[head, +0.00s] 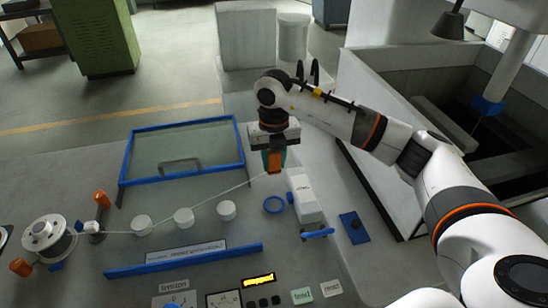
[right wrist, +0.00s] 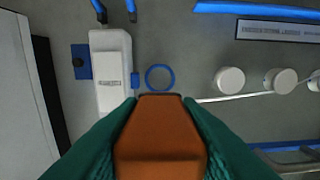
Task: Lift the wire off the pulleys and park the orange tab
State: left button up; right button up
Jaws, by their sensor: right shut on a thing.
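My right gripper (head: 274,153) is shut on the orange tab (head: 275,166) and holds it over the bench, behind the white block. The tab (right wrist: 160,140) fills the space between the fingers in the right wrist view. A thin pale wire (head: 245,184) slants from the tab down to the left, past three white pulleys (head: 226,210), (head: 184,217), (head: 141,227), towards a white spool (head: 45,236). The wire passes clear of the nearest pulley in the right wrist view (right wrist: 229,80); whether it touches the others is unclear. My left gripper is not in view.
A white block (head: 304,196) and a blue ring (head: 274,204) are in front of the tab. A blue plate with a dark knob (head: 354,228) is farther right. A blue-framed panel (head: 182,152) lies left, and a blue bar (head: 184,261) runs below the pulleys. A deep tank stands right.

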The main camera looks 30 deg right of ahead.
jog(key=shift+f, duration=0.2)
jog(key=shift+a, duration=0.1)
jog(key=w+a+b, duration=0.1)
jog(key=w+a, duration=0.3)
jog(key=a, duration=1.1)
jog(key=shift+s+d, duration=0.1)
jog(key=w+a+b, duration=0.2)
jog(key=w+a, duration=0.1)
jog(key=a, duration=0.8)
dwell(0.3)
